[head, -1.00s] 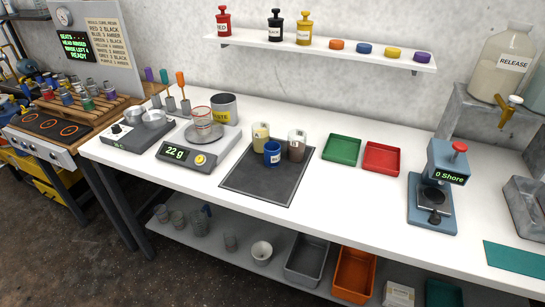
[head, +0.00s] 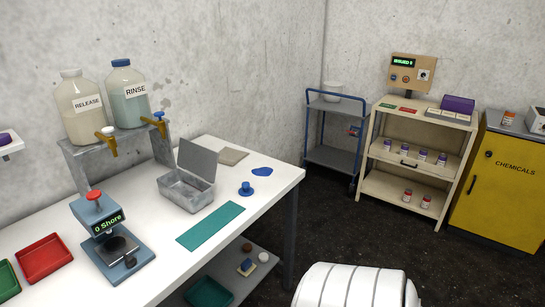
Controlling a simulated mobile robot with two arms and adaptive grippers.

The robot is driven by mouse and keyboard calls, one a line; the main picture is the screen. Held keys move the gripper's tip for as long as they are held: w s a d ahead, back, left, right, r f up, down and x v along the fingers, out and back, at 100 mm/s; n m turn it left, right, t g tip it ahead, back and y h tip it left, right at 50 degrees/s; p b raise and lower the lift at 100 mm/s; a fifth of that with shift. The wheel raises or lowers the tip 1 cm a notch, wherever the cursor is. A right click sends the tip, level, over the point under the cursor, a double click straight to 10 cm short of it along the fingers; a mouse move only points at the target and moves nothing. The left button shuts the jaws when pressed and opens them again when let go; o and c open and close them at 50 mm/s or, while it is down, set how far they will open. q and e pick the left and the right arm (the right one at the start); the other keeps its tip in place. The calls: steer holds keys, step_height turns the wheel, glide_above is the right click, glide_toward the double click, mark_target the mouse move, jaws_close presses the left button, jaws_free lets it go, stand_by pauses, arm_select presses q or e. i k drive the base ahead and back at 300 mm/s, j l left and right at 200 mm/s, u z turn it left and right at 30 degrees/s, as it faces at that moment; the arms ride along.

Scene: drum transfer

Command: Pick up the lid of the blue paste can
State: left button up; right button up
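Neither of my grippers is in this view. The blue can seen on the dark mat earlier is out of view now. A small blue knobbed piece (head: 246,188) stands on the white bench near its right end; I cannot tell whether it is a lid. A flat blue piece (head: 262,171) lies behind it. A purple disc (head: 6,138) sits on the wall shelf at the far left edge. The blue disc seen on that shelf earlier is out of view.
The white bench (head: 162,225) carries a blue Shore press (head: 120,258), a red tray (head: 44,257), an open metal box (head: 186,190) and a teal mat (head: 210,226). A blue cart (head: 335,140), beige shelf unit (head: 380,180) and yellow cabinet (head: 498,190) stand right. Dark floor lies between.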

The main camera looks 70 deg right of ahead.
mark_target(246, 190)
steer(key=i+l+z, duration=0.15)
steer(key=z, duration=0.25)
steer(key=i+l+z, duration=0.2)
steer(key=z, duration=0.15)
steer(key=i+l+z, duration=0.2)
steer(key=z, duration=0.2)
